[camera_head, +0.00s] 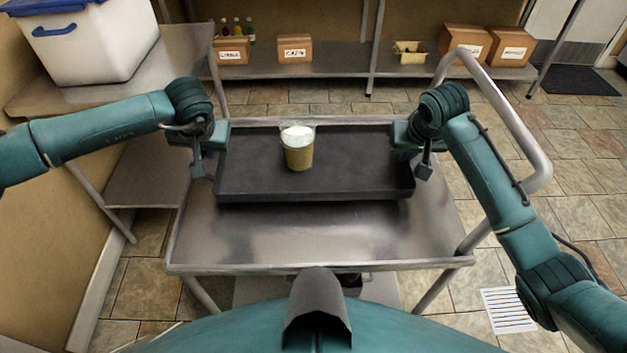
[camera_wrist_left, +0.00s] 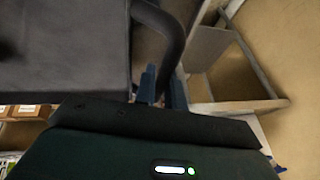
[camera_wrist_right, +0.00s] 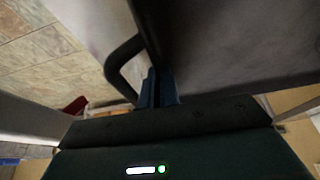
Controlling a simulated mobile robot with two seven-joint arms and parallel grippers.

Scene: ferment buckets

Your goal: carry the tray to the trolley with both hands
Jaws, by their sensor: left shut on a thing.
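The dark tray (camera_head: 350,185) is level over the back half of the steel trolley's top (camera_head: 320,235). I cannot tell whether it touches the trolley. A yellowish tub (camera_head: 299,157) with a white top stands upright on the tray, left of its middle. My left gripper (camera_head: 199,165) is at the tray's left end, shut on the left handle (camera_wrist_left: 172,42). My right gripper (camera_head: 424,172) is at the right end. Its fingers (camera_wrist_right: 158,88) are close together beside the right handle (camera_wrist_right: 120,62); whether they hold it is unclear.
The trolley's tubular push handle (camera_head: 535,120) rises at the right. A steel table (camera_head: 185,60) with a white, blue-lidded bin (camera_head: 95,45) stands at the left. A low shelf (camera_head: 340,65) behind holds cardboard boxes (camera_head: 295,50) and bottles. The tiled floor at right is mostly open.

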